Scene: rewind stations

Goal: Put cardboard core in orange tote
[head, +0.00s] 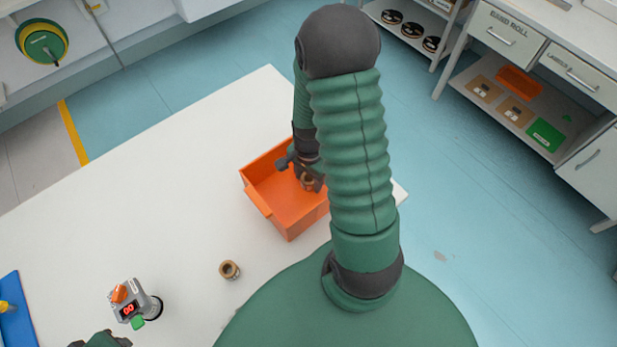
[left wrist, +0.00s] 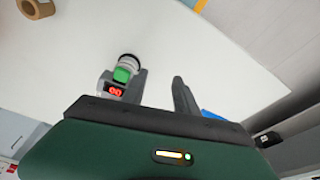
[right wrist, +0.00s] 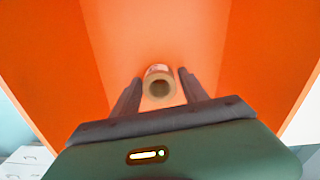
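The orange tote (head: 262,205) stands on the white table. One cardboard core (head: 308,183) is inside its outline in the head view. My right gripper (head: 302,172) reaches down into the tote around that core. In the right wrist view, the core (right wrist: 160,88) sits between the spread fingertips (right wrist: 160,78), with small gaps at its sides; whether it rests on the tote floor is unclear. A second cardboard core (head: 229,270) stands on the table, also in the left wrist view (left wrist: 37,8). My left gripper (left wrist: 158,90) is open and empty over the table.
A grey device with a red display (head: 135,302) and green button stands near my left gripper. A blue tray (head: 15,315) lies at the left table edge. The table between tote and device is mostly clear. Shelving with drawers (head: 545,75) stands beyond, at right.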

